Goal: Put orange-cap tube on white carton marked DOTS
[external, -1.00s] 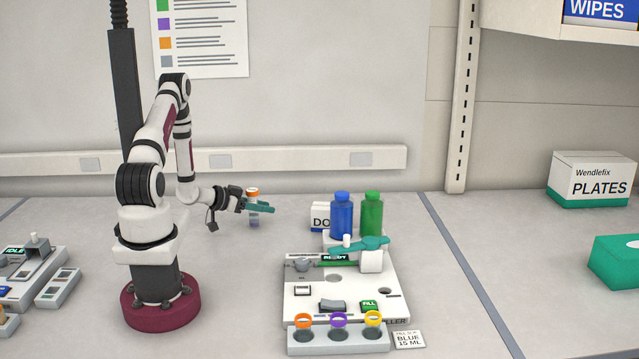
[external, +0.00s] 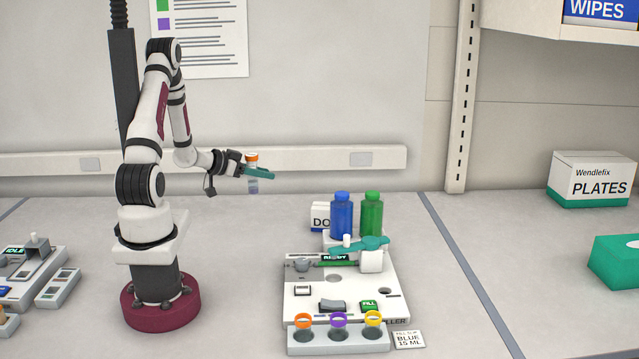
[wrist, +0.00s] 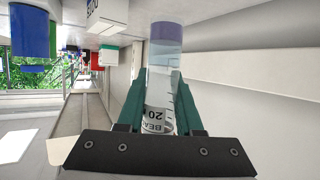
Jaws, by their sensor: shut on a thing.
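My gripper (external: 258,173) is shut on the orange-cap tube (external: 252,186), which it holds upright in the air above the bench. The tube's orange cap shows above the fingers and its clear body below them. In the wrist view the tube (wrist: 165,65) lies between the teal fingers, with a purple-blue end and a printed label. The white carton (external: 320,216) stands on the bench to the right of and below my gripper. Only "DO" of its marking shows, as the blue bottle (external: 342,216) covers its right part.
A green bottle (external: 371,215) stands beside the blue one on the filler station (external: 300,290). A rack (external: 310,348) with orange, purple and yellow rings lies in front. The bench between my base and the carton is clear. A PLATES box (external: 590,182) stands far right.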

